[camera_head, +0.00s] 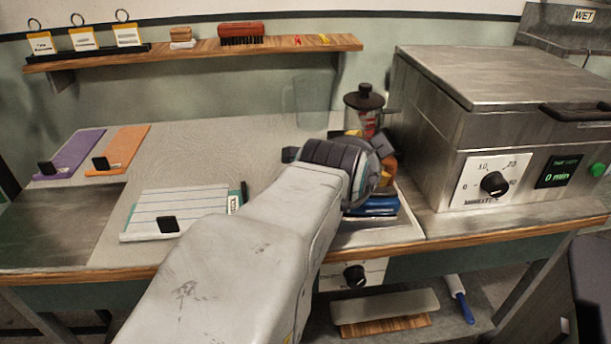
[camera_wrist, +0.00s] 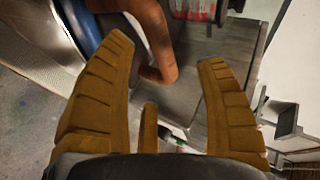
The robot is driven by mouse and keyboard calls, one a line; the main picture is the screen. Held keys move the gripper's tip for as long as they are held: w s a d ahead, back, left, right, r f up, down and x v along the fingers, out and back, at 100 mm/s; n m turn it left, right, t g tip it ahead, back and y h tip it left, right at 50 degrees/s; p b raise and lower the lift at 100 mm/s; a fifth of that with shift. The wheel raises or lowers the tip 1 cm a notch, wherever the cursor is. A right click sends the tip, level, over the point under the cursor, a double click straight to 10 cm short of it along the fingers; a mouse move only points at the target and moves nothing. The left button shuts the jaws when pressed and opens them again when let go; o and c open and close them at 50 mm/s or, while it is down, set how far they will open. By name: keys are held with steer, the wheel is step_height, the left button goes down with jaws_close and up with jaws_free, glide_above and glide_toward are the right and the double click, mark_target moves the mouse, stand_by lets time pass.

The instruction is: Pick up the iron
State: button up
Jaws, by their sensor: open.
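What looks like the iron is partly hidden by my gripper in the head view. A blue part (camera_head: 372,205) shows low beside my gripper, over a metal plate (camera_head: 385,236). In the wrist view, a blue curved edge (camera_wrist: 80,22) lies at upper left, and a red-brown curved piece like a handle (camera_wrist: 153,38) reaches down between my fingertips. My gripper (camera_wrist: 168,70) is open, with its tan fingers spread on both sides of that piece. No grip on it shows. In the head view, the fingers of my gripper (camera_head: 384,168) are mostly hidden behind my wrist.
A lidded jar with red contents (camera_head: 364,108) stands just behind my gripper. A clear pitcher (camera_head: 312,100) is left of it. A large metal machine (camera_head: 450,130) stands close on the right. A striped pad (camera_head: 185,212) lies left of my arm.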

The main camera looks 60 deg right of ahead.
steer(key=shift+x, duration=2.6)
steer(key=shift+s+a, duration=0.1)
steer(key=shift+c, duration=0.4)
steer(key=c, duration=1.2)
steer(key=shift+r, duration=0.15)
jaws_close()
